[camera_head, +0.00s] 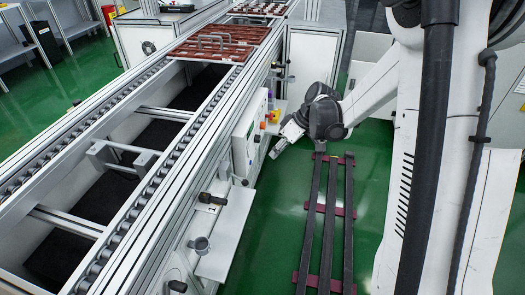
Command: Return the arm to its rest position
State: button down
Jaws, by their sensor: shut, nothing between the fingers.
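My arm (376,88) reaches from the right into the space between the conveyor and the floor rail. My gripper (276,146) is at its left end, beside the conveyor's near side panel and pointing down and left. It is small in this view, shut, with nothing visible in it. No held object shows. The conveyor (150,185) runs diagonally from the lower left to the top, apart from my gripper as far as I can tell.
A red-brown tray (220,42) sits on the conveyor, with another loaded tray (262,8) behind it. A control panel (249,138) with buttons and small shelves stick out from the conveyor's side. Dark floor rails (328,225) lie on open green floor.

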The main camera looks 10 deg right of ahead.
jog(key=shift+s+d+r, duration=0.15)
jog(key=shift+s+d, duration=0.05)
jog(key=shift+d, duration=0.35)
jog(key=s+a+r+m+t+h+p, duration=0.1)
jog(key=s+r+m+t+h+p, duration=0.4)
jog(key=s+r, duration=2)
jog(key=m+p, duration=0.3)
jog(key=shift+s+a+r+h, duration=0.2)
jog(key=shift+a+h, duration=0.1)
jog(key=shift+h, duration=0.1)
jog(key=shift+w, duration=0.1)
dwell(0.8)
